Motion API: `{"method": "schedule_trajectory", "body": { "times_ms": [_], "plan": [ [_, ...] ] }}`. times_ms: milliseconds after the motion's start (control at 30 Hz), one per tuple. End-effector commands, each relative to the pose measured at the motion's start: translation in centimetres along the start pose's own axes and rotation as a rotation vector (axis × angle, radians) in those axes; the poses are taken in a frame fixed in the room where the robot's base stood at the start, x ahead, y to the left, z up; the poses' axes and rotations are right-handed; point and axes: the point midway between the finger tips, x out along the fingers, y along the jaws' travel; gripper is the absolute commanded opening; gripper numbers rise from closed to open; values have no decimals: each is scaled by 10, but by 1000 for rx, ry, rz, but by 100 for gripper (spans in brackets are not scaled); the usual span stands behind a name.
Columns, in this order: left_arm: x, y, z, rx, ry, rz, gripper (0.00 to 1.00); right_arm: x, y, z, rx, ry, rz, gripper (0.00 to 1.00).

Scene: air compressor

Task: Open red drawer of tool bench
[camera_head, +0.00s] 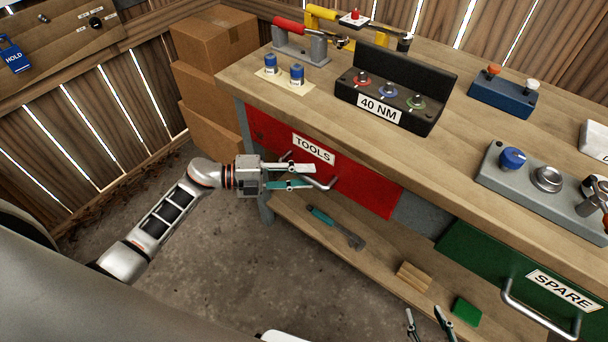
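The red drawer (368,186) with the TOOLS label is in the left front of the wooden tool bench (290,92). Its front looks flush with the bench, so the drawer appears shut. Its grey bar handle (322,185) sticks out below the label, and its middle is partly hidden by my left gripper. My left gripper (296,176) is at the handle with its two fingers apart, one above the other. The bar seems to pass between them; contact cannot be told. My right gripper (428,322) is at the bottom edge, fingers apart and empty, away from the drawer.
A green SPARE drawer (478,255) with its own handle (540,318) is at the right. Cardboard boxes (215,85) stand left of the bench.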

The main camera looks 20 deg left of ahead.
Motion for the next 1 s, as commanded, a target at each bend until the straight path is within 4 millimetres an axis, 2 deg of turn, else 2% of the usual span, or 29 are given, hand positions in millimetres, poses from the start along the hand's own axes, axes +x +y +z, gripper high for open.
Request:
{"method": "schedule_trajectory", "body": {
  "times_ms": [333, 433, 467, 767, 1000],
  "plan": [
    [5, 0, 0, 0, 0, 0, 29, 1, 0, -1, 0, 2, 0, 40],
    [5, 0, 0, 0, 0, 0, 3, 1, 0, -2, 0, 4, 0, 40],
    [5, 0, 0, 0, 0, 0, 0, 1, 0, -2, 0, 4, 0, 40],
    [2, 1, -3, 0, 0, 1, 0, 1, 2, -5, -1, 8, 2, 40],
    [-21, 6, -25, -1, 0, 4, 0, -2, 4, -16, 5, 19, 3, 40]
  ]
}}
